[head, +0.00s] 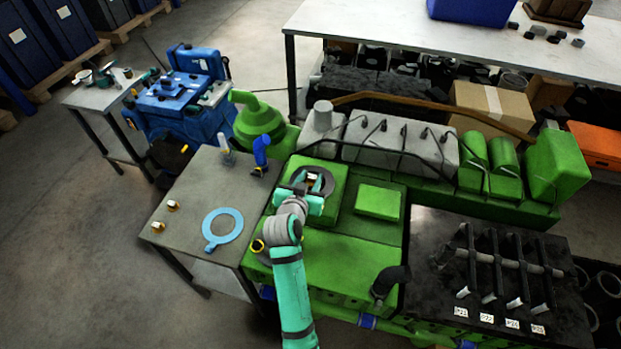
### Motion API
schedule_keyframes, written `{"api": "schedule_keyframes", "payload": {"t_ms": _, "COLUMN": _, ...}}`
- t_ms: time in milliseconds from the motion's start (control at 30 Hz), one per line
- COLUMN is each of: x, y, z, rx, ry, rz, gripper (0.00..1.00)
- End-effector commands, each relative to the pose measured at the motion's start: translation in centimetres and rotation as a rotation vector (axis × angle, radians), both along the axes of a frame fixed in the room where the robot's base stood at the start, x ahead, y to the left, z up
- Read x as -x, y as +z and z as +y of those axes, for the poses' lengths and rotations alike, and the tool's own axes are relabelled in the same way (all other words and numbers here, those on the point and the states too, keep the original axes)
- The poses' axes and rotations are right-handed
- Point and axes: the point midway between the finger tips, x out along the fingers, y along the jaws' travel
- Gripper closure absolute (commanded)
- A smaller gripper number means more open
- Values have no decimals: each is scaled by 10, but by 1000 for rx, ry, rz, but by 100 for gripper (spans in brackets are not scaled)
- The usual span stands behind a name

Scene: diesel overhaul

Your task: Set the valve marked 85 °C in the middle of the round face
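My gripper (311,190) is over a dark round opening or ring (327,178) on top of the green engine block (340,205). Its fingers are small and partly hidden by my wrist, so I cannot tell if they are open or shut. A small pale thing shows at the fingers; I cannot tell what it is. Two small brass-coloured parts, one farther back (173,205) and one nearer (158,227), stand on the grey table's left side. Another yellow-rimmed round part (257,246) shows at the engine's left edge. No 85 °C marking is legible.
A light blue ring gasket (238,216) lies on the grey table (195,190). A blue-handled tool (261,152) stands at its back edge. Pipes and a grey cover (400,143) rise behind my gripper. A dark rack (500,260) with white-tipped parts lies to the right.

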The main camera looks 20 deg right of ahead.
Motion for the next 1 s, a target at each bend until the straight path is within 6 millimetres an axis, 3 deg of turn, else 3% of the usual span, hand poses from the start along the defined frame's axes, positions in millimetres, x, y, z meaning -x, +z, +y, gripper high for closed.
{"api": "schedule_keyframes", "payload": {"t_ms": 467, "x": 5, "y": 6, "z": 4, "rx": -1, "ry": 1, "rz": -2, "gripper": 58}}
{"api": "schedule_keyframes", "payload": {"t_ms": 1000, "x": 78, "y": 43, "z": 53, "rx": 0, "ry": 2, "rz": -2, "gripper": 58}}
